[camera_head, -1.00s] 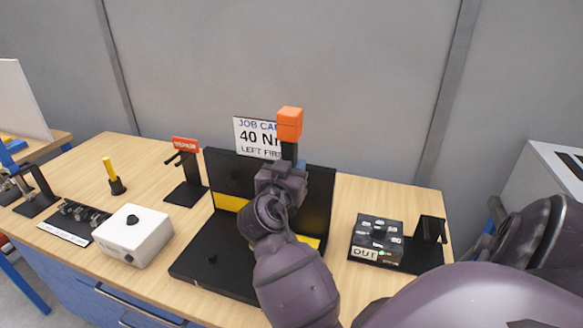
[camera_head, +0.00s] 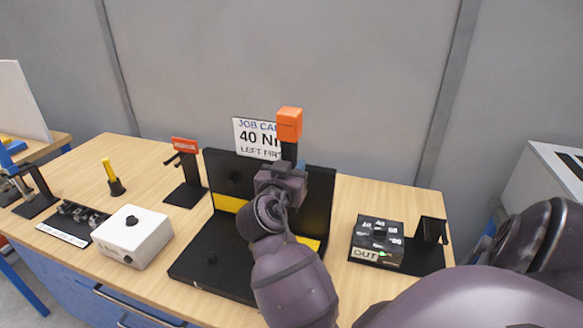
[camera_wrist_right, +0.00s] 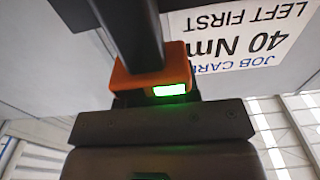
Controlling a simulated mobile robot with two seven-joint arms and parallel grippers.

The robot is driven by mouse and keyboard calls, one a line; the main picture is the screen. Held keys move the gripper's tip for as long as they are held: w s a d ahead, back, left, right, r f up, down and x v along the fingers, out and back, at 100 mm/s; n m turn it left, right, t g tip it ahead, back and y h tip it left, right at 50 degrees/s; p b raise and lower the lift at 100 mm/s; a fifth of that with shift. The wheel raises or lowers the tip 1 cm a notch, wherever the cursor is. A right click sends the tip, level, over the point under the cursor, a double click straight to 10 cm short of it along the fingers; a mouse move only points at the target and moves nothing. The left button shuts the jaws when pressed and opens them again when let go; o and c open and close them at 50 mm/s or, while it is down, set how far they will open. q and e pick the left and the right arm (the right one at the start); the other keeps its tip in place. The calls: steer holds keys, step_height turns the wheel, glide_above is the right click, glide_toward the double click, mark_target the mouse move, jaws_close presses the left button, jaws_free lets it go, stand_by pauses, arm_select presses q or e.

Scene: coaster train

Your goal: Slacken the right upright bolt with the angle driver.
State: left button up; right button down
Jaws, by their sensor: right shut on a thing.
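My right gripper (camera_head: 283,183) is shut on the angle driver, whose orange block (camera_head: 289,123) and black neck stick up above the jaws. In the right wrist view, the driver's orange body (camera_wrist_right: 150,83) shows a lit green panel, with a black bar running across it. The driver is in front of the black L-shaped fixture (camera_head: 318,195). The right upright bolt is hidden behind my arm and gripper. A dark bolt (camera_head: 235,176) shows on the left of the upright plate, and another (camera_head: 211,258) on the base plate. My left gripper is out of view.
The job card (camera_head: 256,138) behind the fixture reads 40 Nm, left first. A black dial box (camera_head: 378,240) with a green light stands at right beside a black holder (camera_head: 431,230). At left are a white box (camera_head: 132,237), a red-signed stand (camera_head: 185,180) and a yellow-handled tool (camera_head: 110,172).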

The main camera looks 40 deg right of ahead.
steer(key=shift+x, duration=0.9)
stand_by(1.4)
steer(key=shift+s+r+b, duration=0.15)
steer(key=shift+r+b, duration=0.05)
steer(key=shift+b, duration=0.45)
stand_by(2.5)
steer(key=shift+s+a+f, duration=0.1)
steer(key=shift+a, duration=0.15)
